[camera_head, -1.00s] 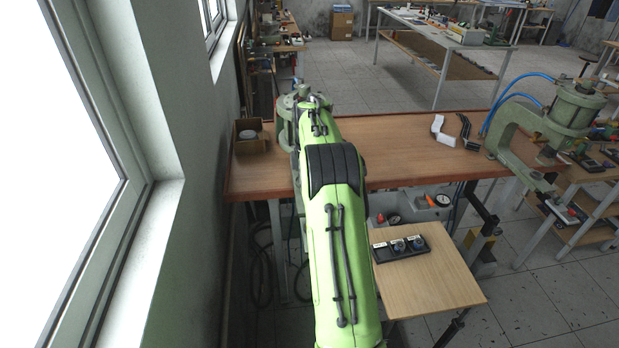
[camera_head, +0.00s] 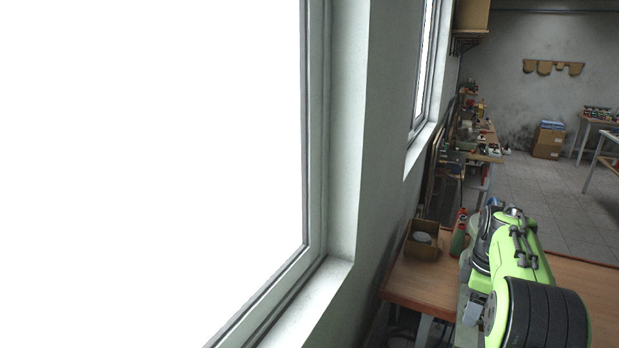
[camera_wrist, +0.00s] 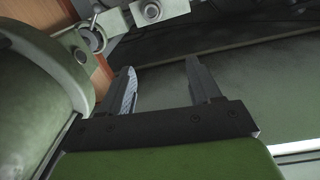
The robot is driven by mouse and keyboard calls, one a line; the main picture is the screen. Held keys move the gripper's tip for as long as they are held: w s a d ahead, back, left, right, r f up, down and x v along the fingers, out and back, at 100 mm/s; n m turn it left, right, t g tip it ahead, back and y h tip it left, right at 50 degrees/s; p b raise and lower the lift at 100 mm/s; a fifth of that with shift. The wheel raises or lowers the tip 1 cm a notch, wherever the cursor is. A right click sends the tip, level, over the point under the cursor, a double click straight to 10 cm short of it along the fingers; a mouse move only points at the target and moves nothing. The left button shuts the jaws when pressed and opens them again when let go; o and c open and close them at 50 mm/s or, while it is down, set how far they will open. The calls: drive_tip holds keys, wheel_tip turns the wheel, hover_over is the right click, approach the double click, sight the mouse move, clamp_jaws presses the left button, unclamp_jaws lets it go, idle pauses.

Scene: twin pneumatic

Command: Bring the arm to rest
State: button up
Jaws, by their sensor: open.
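My gripper (camera_wrist: 160,80) shows in the wrist view with its two dark fingers apart and nothing between them. A green rounded machine body (camera_wrist: 40,85) stands close on the left of the fingers. A green metal surface (camera_wrist: 230,75) lies behind and to the right of them. I cannot tell whether the fingers touch anything. In the head view my green arm reaches over the wooden workbench (camera_head: 425,284) at the lower right. My gripper is hidden there behind the arm.
A cardboard box (camera_head: 422,240) with a pale round item sits on the bench's left end, beside the wall. A red and green bottle-like item (camera_head: 459,235) stands next to it. A large window (camera_head: 160,150) and wall fill the left. Open floor (camera_head: 560,190) lies beyond the bench.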

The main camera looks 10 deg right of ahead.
drive_tip(key=s+a+r+m+t, duration=0.1)
drive_tip(key=s+a+r+m, duration=0.2)
drive_tip(key=s+a+r, duration=0.45)
drive_tip(key=s+a+r+m+t, duration=0.2)
drive_tip(key=s+a+r, duration=0.15)
drive_tip(key=a, duration=0.75)
drive_tip(key=s+a+f+m+t, duration=0.1)
drive_tip(key=s+a+f+m, duration=0.1)
drive_tip(key=s, duration=0.5)
drive_tip(key=s+a+f+m+t, duration=0.1)
drive_tip(key=s+a+f+m, duration=0.2)
drive_tip(key=s+a, duration=0.2)
drive_tip(key=s, duration=0.3)
drive_tip(key=shift+a+f+b, duration=0.35)
drive_tip(key=shift+f, duration=0.05)
drive_tip(key=shift+s, duration=0.15)
